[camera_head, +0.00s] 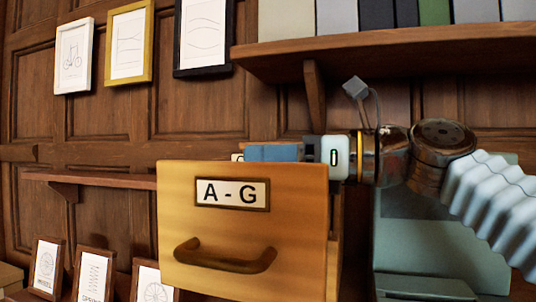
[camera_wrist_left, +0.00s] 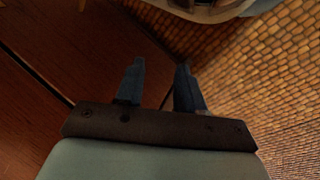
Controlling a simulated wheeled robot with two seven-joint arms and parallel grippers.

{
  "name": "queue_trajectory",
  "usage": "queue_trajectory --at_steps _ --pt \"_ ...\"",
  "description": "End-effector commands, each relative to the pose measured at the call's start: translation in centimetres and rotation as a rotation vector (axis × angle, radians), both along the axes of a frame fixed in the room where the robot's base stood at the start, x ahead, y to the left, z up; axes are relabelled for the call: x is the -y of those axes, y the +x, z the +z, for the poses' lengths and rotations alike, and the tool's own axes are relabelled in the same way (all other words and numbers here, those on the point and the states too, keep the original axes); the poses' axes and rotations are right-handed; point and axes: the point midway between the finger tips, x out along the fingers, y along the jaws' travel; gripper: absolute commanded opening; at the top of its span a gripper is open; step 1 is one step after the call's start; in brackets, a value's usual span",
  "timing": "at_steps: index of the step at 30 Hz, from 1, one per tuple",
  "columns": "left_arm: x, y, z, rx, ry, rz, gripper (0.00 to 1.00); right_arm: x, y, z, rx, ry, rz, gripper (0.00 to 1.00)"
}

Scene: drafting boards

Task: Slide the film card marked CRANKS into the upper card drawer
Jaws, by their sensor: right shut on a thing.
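The upper card drawer (camera_head: 180,225), light wood with an A-G label and a curved brown handle, is pulled out towards me in the head view. My right gripper (camera_head: 248,153) reaches in from the right, its blue fingers level with the top edge of the drawer front. It is shut on a pale card (camera_head: 237,157) that peeks out at the fingertips. Only a letter like C shows on it; the rest is hidden behind the drawer front and fingers. My left gripper (camera_wrist_left: 160,68) shows only in the left wrist view, its fingers apart and empty.
A wooden shelf (camera_head: 400,55) with several binders overhangs my right arm. A grey-green box-like thing (camera_head: 425,245) stands right of the drawer. Framed drawings hang on the panelled wall and several small frames (camera_head: 93,275) stand at lower left. A woven surface (camera_wrist_left: 260,75) shows in the left wrist view.

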Motion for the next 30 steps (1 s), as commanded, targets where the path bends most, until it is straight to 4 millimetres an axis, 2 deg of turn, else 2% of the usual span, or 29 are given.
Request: queue_trajectory --at_steps 29,30 --pt "0.0 0.0 -1.2 0.000 0.000 0.000 0.38 0.0 0.0 -1.6 0.000 0.000 0.000 0.00" --pt "0.0 0.0 -1.1 0.000 0.000 0.000 0.38 0.0 0.0 -1.5 0.001 0.001 0.000 0.18"
